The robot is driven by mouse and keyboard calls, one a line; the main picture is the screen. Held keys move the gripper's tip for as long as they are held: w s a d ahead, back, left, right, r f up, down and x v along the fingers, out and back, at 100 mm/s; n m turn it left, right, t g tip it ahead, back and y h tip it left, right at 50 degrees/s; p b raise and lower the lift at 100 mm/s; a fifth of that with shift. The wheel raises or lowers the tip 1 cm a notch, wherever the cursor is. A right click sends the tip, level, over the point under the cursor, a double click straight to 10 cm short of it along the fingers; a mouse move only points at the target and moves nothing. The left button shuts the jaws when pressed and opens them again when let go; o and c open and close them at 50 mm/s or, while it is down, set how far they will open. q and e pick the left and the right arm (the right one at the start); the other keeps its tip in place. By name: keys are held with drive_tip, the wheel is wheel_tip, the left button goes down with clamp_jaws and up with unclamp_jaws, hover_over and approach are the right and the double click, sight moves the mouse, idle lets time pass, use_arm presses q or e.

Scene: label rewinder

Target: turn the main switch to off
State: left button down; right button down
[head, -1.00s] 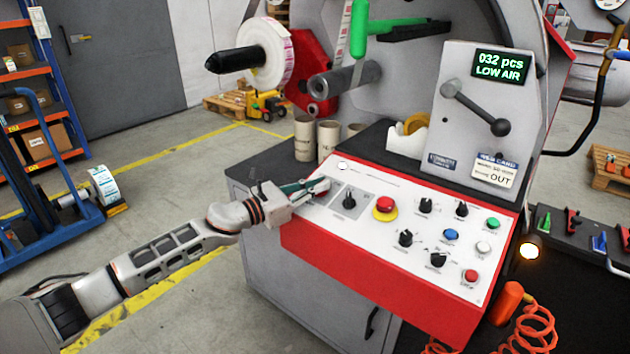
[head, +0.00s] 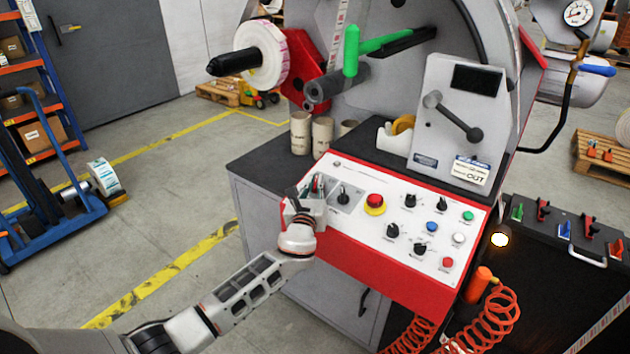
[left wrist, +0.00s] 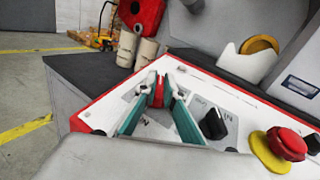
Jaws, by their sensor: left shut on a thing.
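The main switch shows as a small red handle (left wrist: 158,92) at the left end of the white control panel (head: 400,188), mostly hidden by the fingers. My left gripper (head: 316,184) reaches over the panel's left corner. In the left wrist view its two green-padded fingers (left wrist: 158,98) converge and are shut on the red handle. The switch's exact angle and its markings are covered. The machine's display (head: 477,80) is dark. My right gripper is in neither view.
A black selector knob (head: 343,196) sits close right of the gripper, then a red emergency button (head: 375,201) on yellow. Several knobs and coloured buttons fill the panel's right. Cardboard cores (head: 301,132) stand behind. Floor left of the cabinet is clear.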

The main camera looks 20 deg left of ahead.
use_arm(q)
drive_tip(key=shift+n+y, duration=0.4)
drive_tip(key=shift+y, duration=0.1)
drive_tip(key=c, duration=2.1)
unclamp_jaws()
drive_tip(key=shift+c, duration=0.2)
drive_tip(key=s+d, duration=0.2)
drive_tip(key=s, duration=0.9)
drive_tip(key=shift+s, duration=0.4)
